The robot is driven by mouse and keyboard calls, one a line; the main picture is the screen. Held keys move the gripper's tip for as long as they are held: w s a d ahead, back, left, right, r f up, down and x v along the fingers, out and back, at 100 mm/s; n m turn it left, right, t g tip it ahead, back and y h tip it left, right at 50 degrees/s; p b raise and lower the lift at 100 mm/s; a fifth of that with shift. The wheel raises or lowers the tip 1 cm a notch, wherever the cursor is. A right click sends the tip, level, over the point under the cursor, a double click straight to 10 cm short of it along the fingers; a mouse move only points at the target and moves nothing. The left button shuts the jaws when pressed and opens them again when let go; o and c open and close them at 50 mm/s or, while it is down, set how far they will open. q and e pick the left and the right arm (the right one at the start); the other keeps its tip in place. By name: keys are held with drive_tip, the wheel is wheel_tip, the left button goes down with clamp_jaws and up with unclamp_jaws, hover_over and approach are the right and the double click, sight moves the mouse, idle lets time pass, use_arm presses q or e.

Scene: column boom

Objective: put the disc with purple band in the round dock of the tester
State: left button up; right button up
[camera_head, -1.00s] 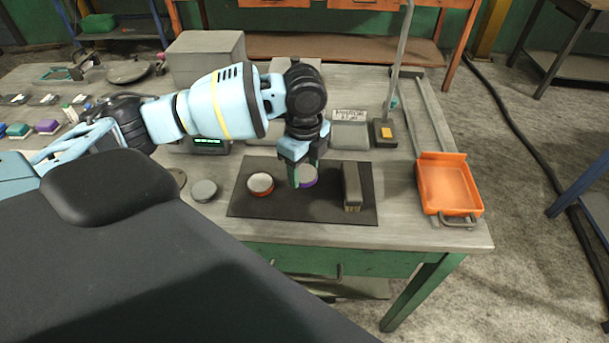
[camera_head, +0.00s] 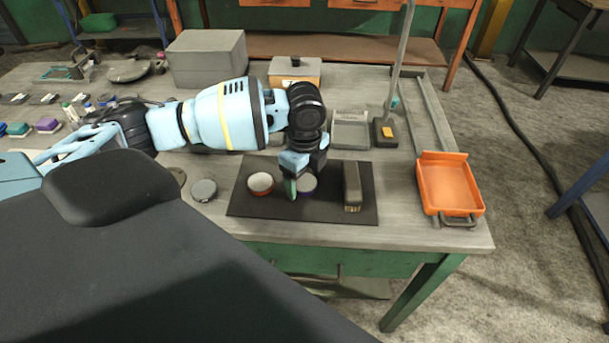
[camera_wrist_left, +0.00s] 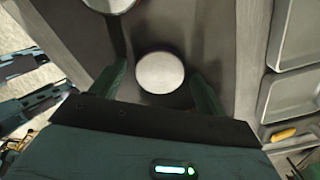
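The disc with purple band (camera_head: 309,184) lies on the dark mat (camera_head: 325,213), partly hidden by my left gripper in the head view. My left gripper (camera_head: 298,190) points down over it. In the left wrist view the pale disc top (camera_wrist_left: 160,72) sits between the two green fingers, with a gap on each side, so the gripper is open. The red-banded disc (camera_head: 260,184) lies to the left on the mat. The tester and its round dock cannot be made out; my left arm covers that area. My right gripper is not in view.
A brush-like block (camera_head: 352,187) stands just right of the purple disc. A grey round piece (camera_head: 204,190) lies left of the mat. An orange tray (camera_head: 450,185) is at the right table edge.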

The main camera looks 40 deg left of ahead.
sight(305, 181)
use_arm(q)
wheel_tip(305, 181, up, 12)
drive_tip(key=p, duration=0.1)
drive_tip(key=shift+r, duration=0.2)
drive_tip(key=shift+o, duration=0.5)
